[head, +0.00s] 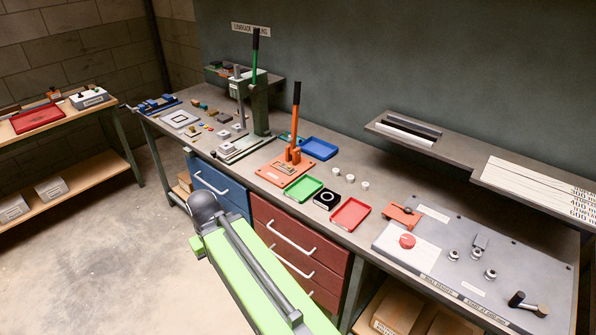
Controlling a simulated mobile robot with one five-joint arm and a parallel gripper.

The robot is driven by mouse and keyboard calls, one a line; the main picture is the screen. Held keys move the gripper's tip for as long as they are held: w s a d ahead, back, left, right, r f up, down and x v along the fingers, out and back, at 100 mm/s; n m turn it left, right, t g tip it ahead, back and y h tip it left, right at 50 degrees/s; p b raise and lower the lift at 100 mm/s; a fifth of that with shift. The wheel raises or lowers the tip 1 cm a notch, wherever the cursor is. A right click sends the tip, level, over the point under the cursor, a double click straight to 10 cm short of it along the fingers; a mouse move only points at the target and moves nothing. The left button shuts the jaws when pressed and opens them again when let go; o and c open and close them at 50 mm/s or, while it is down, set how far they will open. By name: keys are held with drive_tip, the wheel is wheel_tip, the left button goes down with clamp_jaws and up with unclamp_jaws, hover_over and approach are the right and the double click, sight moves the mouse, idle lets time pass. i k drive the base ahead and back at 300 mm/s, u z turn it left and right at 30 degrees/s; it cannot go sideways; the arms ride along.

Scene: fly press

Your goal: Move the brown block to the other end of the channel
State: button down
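I cannot make out the brown block with certainty. A small brownish piece (200,106) lies among several small parts at the far left of the long bench, but it is too small to identify. I cannot tell which thing is the channel. My green arm with its dark rounded joint reaches up from the bottom, in front of the drawers. My gripper does not show.
The long bench (345,238) carries a green-handled press (254,110), an orange lever press (291,150), green (303,189), red (350,214) and blue (318,149) trays, and a grey panel (470,265). The floor (110,260) at left is clear.

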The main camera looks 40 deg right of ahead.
sight(284, 166)
drive_tip(key=z, duration=0.1)
drive_tip(key=i, duration=0.95)
drive_tip(key=u, duration=0.05)
